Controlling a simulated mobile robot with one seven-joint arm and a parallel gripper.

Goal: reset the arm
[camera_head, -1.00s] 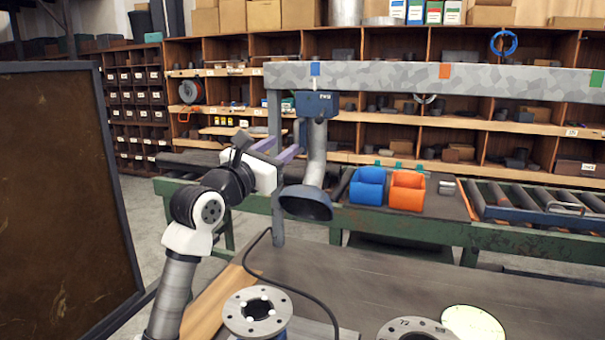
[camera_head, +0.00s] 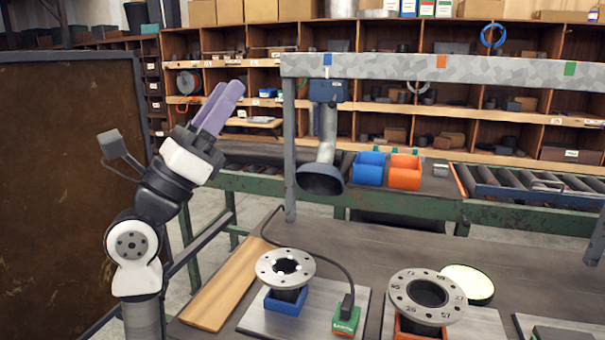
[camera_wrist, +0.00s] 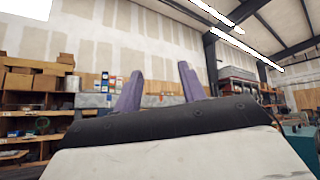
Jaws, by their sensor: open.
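My gripper (camera_head: 217,108) is raised at the left of the head view, with its two purple fingers pointing up and slightly right. It is empty and clear of the bench. In the wrist view the two fingers (camera_wrist: 158,88) stand well apart with nothing between them. Behind them the wrist view shows the wall, ceiling lights and shelves. Below and right of my arm, a flanged pipe piece (camera_head: 285,268) stands on a blue block, and a larger flange (camera_head: 427,297) stands on an orange base.
A dark framed panel (camera_head: 70,190) stands close at the left of my arm. A grey overhead beam (camera_head: 400,66) carries a hanging dark hood (camera_head: 320,180). A wooden board (camera_head: 225,285), a green box (camera_head: 346,320) and a pale disc (camera_head: 467,284) lie on the bench. Blue and orange bins stand behind.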

